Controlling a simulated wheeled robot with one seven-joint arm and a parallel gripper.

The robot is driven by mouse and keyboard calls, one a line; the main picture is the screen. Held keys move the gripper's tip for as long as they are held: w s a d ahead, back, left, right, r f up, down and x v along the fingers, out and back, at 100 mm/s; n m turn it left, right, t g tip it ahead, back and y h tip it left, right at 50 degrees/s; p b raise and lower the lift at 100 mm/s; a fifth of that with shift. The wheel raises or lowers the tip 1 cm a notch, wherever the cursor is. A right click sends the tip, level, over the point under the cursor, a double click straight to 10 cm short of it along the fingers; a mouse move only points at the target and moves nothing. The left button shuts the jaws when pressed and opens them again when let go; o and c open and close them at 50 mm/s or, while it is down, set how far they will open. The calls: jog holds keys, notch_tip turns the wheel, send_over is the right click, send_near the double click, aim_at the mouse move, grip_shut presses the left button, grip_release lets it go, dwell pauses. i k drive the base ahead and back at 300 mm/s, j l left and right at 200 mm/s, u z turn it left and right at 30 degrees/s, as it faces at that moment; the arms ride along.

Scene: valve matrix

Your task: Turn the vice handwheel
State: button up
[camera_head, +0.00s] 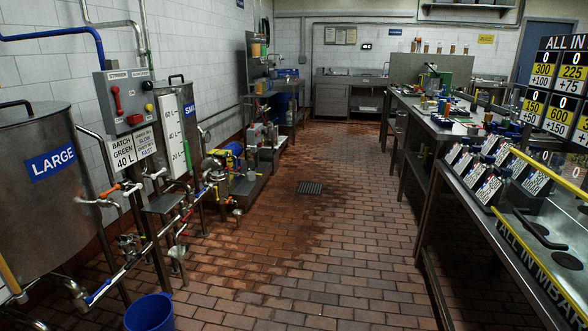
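A small green machine (434,79) stands on the far part of the right-hand workbench (424,122). It may be the vice, but it is too small and far off to tell. I cannot make out a vice handwheel for sure. My gripper is not in this view, so its place relative to the vice does not show.
A brick-floor aisle (330,245) runs clear down the middle, with a drain grate (310,188) in it. Steel tanks (38,185), pipes and a blue bucket (149,312) line the left. A sloped bench with a yellow rail (535,168) stands at the right.

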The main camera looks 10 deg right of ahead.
aim_at(487, 126)
jog(key=i, duration=4.1)
jog(key=i+z, duration=0.25)
jog(key=z, duration=0.15)
jog(key=i+j+z, duration=0.1)
jog(key=i+z, duration=0.15)
jog(key=z, duration=0.15)
jog(key=i+j+z, duration=0.15)
jog(key=z, duration=0.55)
jog(key=i+j, duration=0.05)
